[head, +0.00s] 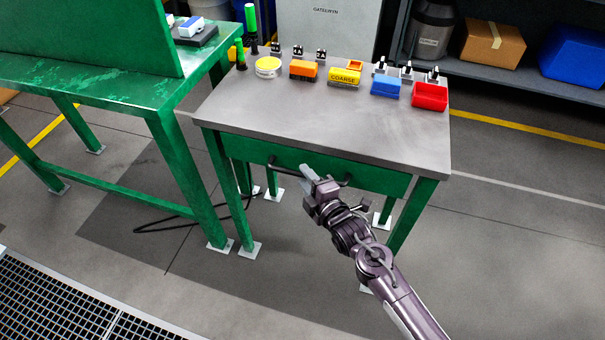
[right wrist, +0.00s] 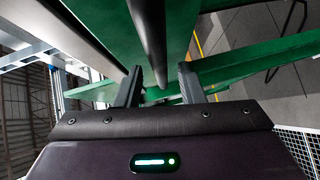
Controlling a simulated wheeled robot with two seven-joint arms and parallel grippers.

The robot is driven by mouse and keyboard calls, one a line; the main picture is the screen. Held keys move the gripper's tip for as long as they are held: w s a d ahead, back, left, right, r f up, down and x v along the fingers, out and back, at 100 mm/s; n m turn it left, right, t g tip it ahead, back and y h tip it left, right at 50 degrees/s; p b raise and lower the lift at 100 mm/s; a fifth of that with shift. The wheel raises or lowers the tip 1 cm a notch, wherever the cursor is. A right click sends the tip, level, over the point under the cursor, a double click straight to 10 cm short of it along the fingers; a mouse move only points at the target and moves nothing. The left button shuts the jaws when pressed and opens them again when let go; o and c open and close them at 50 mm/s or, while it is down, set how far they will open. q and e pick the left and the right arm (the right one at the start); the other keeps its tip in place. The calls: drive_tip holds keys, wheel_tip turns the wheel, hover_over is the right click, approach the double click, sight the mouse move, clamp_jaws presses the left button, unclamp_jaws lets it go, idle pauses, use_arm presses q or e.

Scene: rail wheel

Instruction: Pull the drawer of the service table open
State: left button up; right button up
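The service table (head: 330,128) has a grey top and green legs. Its green drawer front (head: 382,181) sits under the top and looks closed. A dark bar handle (head: 290,170) runs across the drawer front; it also shows in the right wrist view (right wrist: 150,35). My right gripper (head: 312,176) is at the middle of the handle and hides part of it. In the right wrist view, its fingers (right wrist: 160,88) stand apart, with the bar between them and gaps showing on both sides. My left gripper is not in view.
A green workbench (head: 90,90) stands at left. A shelf (head: 540,85) is behind at right. The floor before the drawer looks clear.

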drive_tip(key=shift+x, duration=1.2)
clamp_jaws()
